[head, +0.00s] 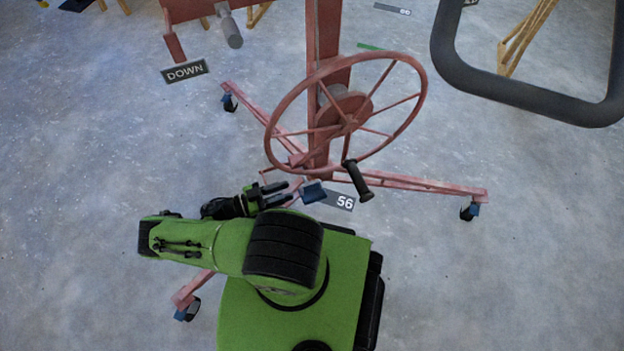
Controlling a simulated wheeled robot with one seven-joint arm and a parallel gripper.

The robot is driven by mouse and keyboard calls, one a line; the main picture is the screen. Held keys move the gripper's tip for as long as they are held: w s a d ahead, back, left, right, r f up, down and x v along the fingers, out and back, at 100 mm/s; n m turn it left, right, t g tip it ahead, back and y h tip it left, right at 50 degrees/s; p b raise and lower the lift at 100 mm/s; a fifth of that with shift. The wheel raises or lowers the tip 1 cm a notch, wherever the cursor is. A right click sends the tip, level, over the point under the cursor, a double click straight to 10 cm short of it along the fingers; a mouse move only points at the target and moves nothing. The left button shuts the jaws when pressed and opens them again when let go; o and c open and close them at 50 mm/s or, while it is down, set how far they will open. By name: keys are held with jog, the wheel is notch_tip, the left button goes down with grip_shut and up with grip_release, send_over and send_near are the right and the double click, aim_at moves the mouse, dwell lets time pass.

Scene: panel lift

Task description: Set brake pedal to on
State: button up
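A blue pedal-like piece (314,191) sits low at the foot of the red lift's post (322,110); it appears to be the brake pedal. Whether it is on or off cannot be told from this view. My gripper (289,192) is just left of the blue piece, pointing right at it. Its two black fingers are apart with nothing seen between them. A small gap seems to lie between the fingertips and the pedal; contact cannot be ruled out.
The red handwheel (345,112) with a black crank handle (357,180) stands above the pedal. Red legs with casters (470,210) spread over the floor. A "DOWN" sign (184,71) is upper left. A dark grey frame (520,95) is upper right.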

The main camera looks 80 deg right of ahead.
aim_at(317, 181)
jog(key=x, duration=1)
jog(key=shift+s+d, duration=0.25)
jog(key=c, duration=0.7)
jog(key=shift+w, duration=0.1)
grip_shut()
